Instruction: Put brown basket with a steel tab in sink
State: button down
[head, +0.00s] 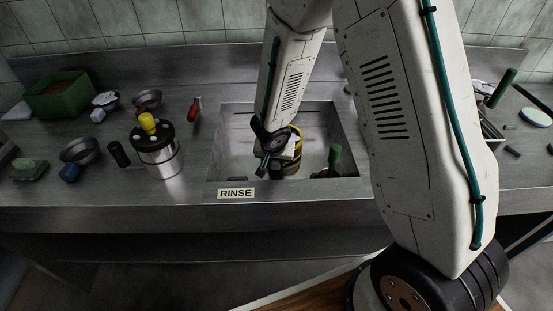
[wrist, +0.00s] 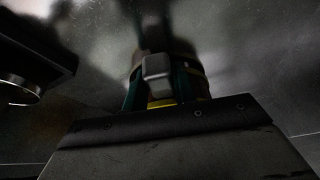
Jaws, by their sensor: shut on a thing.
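The sink (head: 234,130) is a steel basin in the middle of the counter, behind a RINSE label. My gripper (head: 274,158) reaches down into it and is shut on the brown basket (head: 290,169), which is mostly hidden behind the gripper and shows a yellow band. In the wrist view the basket (wrist: 196,66) is dark and blurred, with a grey steel tab (wrist: 157,67) facing the camera. The basket is inside the sink's outline; I cannot tell whether it touches the bottom.
On the left counter are a steel canister (head: 160,160) with a yellow knob, steel bowls (head: 80,151), a red-handled item (head: 195,108) and a green tub (head: 62,97). My arm hides much of the right counter.

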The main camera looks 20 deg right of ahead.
jog(key=shift+f, duration=0.5)
jog(key=c, duration=1.1)
grip_release()
jog(key=shift+o, duration=0.2)
jog(key=shift+r, duration=0.1)
jog(key=v, duration=0.7)
jog(key=shift+r, duration=0.25)
jog(key=shift+s+a+r, duration=0.1)
jog(key=shift+s+a, duration=0.05)
jog(key=shift+v, duration=2.2)
